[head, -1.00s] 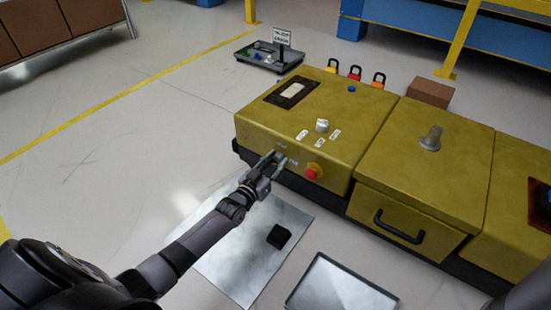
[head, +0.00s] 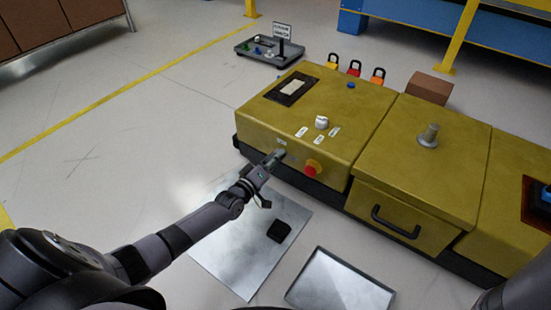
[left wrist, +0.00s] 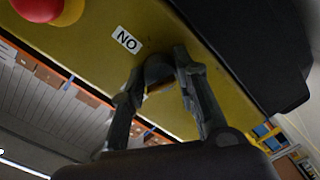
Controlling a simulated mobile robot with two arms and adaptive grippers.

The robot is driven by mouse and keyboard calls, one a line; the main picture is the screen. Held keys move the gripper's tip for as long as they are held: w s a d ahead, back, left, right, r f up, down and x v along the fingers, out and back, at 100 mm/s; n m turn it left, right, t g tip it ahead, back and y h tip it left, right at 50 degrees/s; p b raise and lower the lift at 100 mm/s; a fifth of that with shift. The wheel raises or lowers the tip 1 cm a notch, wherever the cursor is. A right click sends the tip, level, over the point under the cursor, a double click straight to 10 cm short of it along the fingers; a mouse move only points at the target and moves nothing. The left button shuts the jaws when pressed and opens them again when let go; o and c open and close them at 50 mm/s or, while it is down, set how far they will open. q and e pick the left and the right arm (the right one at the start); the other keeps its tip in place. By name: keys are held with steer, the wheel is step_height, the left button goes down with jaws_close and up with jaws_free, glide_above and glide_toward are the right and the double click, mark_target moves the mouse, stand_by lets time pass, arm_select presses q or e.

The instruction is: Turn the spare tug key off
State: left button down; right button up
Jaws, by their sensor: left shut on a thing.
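My left gripper (head: 276,157) is at the front face of the yellow-green dashboard module (head: 330,160), left of the red emergency button (head: 311,168). In the left wrist view my left gripper's fingers (left wrist: 160,80) are shut on the spare tug key (left wrist: 158,68), a small dark piece at the panel. A white label (left wrist: 127,40), reading ON upside down, sits beside it. The key's exact angle is hard to tell, and the fingers hide it in the head view. My right gripper is out of view.
A white knob (head: 321,122) with small labels is on the module's top. A drawer with a black handle (head: 397,224) is to the right. A metal sheet (head: 225,245) with a black block (head: 279,231) and a tray (head: 340,284) lie on the floor in front.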

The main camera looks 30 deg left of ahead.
arm_select(q)
steer(key=shift+n+b, duration=0.35)
steer(key=shift+n, duration=1.25)
steer(key=c, duration=1.2)
jaws_free()
steer(key=shift+c, duration=0.2)
steer(key=shift+s, duration=0.1)
steer(key=s+a, duration=0.1)
steer(key=s, duration=1)
steer(key=shift+s+a+r, duration=0.3)
steer(key=shift+s+a, duration=0.05)
